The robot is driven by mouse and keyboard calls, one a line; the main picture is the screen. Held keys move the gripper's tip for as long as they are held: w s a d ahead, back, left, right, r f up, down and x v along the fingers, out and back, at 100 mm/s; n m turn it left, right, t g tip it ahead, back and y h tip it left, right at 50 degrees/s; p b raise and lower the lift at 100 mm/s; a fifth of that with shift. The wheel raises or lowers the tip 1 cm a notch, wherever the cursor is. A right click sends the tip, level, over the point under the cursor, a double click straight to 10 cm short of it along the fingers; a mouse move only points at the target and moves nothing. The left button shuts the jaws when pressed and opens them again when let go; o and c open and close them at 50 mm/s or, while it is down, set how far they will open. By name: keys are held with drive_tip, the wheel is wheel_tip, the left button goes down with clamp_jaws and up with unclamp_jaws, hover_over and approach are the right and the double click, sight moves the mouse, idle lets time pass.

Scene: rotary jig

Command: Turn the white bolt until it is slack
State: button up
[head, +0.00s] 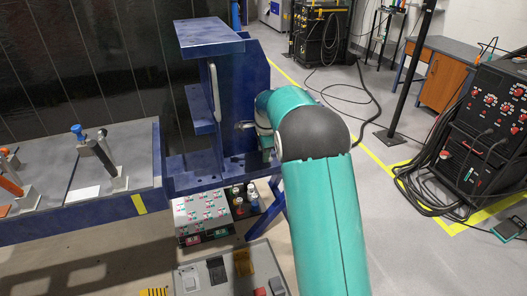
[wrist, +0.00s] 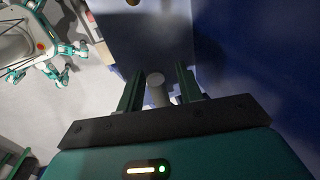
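The white bolt (wrist: 156,82) shows in the wrist view as a pale, short cylinder between my two fingers. My gripper (wrist: 158,76) is open, with a gap on each side of the bolt; I see no finger touching it. In the head view my gripper (head: 246,125) reaches in from the right against the blue jig (head: 238,88), and the bolt cannot be made out there. A slim white upright bar (head: 214,90) stands on the jig's left side.
A bench (head: 85,212) with upright tools stands at the left. A control panel (head: 202,212) and small bottles (head: 245,197) sit below the jig. Black welding machines (head: 488,125) and loose cables lie to the right. Grey floor is open behind my arm.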

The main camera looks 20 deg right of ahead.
clamp_jaws()
